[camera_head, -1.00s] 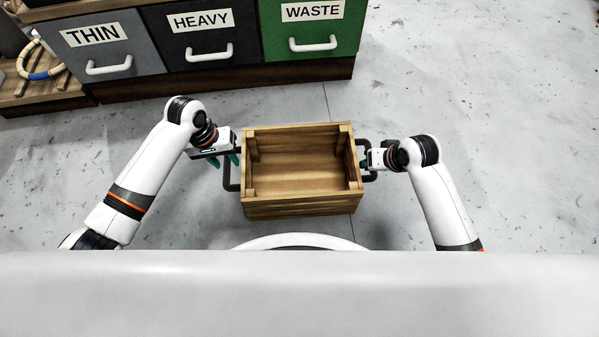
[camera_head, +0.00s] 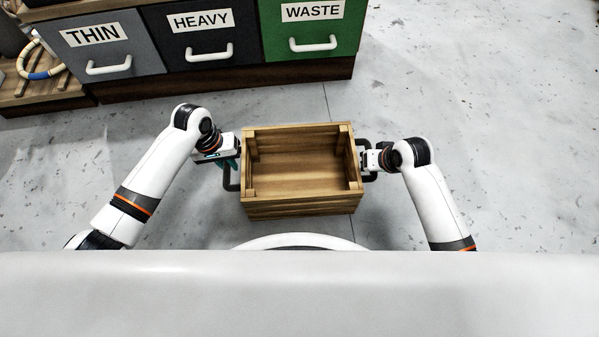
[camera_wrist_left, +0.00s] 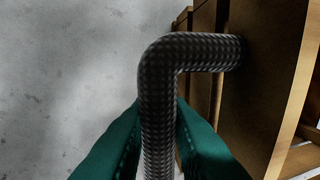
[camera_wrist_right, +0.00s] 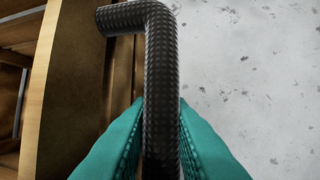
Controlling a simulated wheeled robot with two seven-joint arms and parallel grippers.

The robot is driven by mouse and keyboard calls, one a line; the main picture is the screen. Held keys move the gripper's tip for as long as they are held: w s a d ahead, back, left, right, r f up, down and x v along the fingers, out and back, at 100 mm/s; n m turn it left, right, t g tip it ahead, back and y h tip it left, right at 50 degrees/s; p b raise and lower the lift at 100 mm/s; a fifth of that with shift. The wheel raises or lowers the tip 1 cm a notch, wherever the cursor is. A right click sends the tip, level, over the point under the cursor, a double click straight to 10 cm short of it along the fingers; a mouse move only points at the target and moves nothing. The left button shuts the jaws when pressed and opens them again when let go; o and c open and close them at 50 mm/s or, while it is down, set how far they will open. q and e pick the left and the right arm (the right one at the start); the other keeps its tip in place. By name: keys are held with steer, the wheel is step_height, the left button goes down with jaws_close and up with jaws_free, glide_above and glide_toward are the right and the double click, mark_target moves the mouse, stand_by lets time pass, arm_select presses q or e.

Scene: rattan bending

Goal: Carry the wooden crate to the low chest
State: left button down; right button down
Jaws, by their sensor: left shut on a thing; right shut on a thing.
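The open wooden crate (camera_head: 300,208) is in front of me in the head view, level and empty, with a dark bar handle on each side. My left gripper (camera_head: 232,163) is at the crate's left handle. In the left wrist view its teal fingers (camera_wrist_left: 160,135) are shut on the dark textured handle (camera_wrist_left: 158,85). My right gripper (camera_head: 366,161) is at the right handle, and in the right wrist view its teal fingers (camera_wrist_right: 160,130) are shut on that handle (camera_wrist_right: 160,60). No chest that I can surely name as the low chest is in view.
A cabinet with drawers labelled THIN (camera_head: 110,56), HEAVY (camera_head: 205,45) and WASTE (camera_head: 315,35) stands beyond the crate. A low wooden shelf (camera_head: 50,95) with a coiled ring (camera_head: 40,73) is at the far left. Grey floor (camera_head: 480,110) is clear on the right.

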arm_select(q)
steer(key=shift+r, duration=0.15)
arm_select(e)
steer(key=shift+r, duration=0.15)
